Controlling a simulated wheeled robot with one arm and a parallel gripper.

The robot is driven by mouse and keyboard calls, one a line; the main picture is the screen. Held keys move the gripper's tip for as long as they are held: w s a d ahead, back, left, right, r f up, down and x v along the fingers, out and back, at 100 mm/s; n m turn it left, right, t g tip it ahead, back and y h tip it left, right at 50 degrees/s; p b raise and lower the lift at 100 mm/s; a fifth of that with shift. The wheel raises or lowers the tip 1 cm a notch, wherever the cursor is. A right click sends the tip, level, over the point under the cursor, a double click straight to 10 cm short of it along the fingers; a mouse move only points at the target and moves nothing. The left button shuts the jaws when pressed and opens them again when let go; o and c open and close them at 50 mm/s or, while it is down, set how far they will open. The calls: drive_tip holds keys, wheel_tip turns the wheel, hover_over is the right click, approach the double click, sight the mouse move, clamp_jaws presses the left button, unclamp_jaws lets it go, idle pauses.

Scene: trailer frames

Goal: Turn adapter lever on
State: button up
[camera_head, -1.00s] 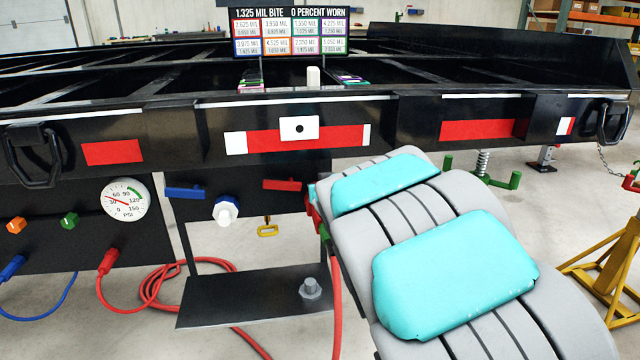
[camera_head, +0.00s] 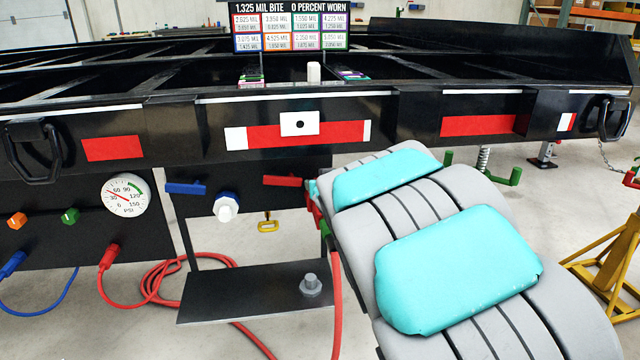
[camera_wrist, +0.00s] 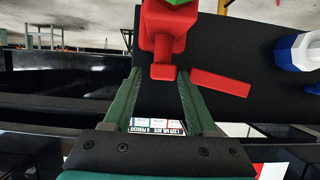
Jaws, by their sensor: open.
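In the head view, a red adapter (camera_head: 314,208) with a green part (camera_head: 325,229) sits at the right end of the black panel, partly hidden by my arm. In the wrist view the red adapter (camera_wrist: 165,28) is at the top centre, and a narrower red piece, perhaps its lever, reaches down from it between the fingertips. My gripper (camera_wrist: 158,76) is open, with a dark green finger on each side of that piece. I cannot tell whether either finger touches it. In the head view my gripper is mostly hidden behind my grey and turquoise arm.
A red bar (camera_wrist: 220,83) lies just right of the fingers on the panel, with a blue and white knob (camera_wrist: 298,52) beyond. The trailer beam (camera_head: 170,133) runs above the panel. A red hose (camera_head: 337,300) hangs below the adapter. A pressure gauge (camera_head: 125,195) is at left.

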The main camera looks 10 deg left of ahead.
drive_tip(key=shift+v, duration=3.85)
drive_tip(key=shift+d, duration=0.1)
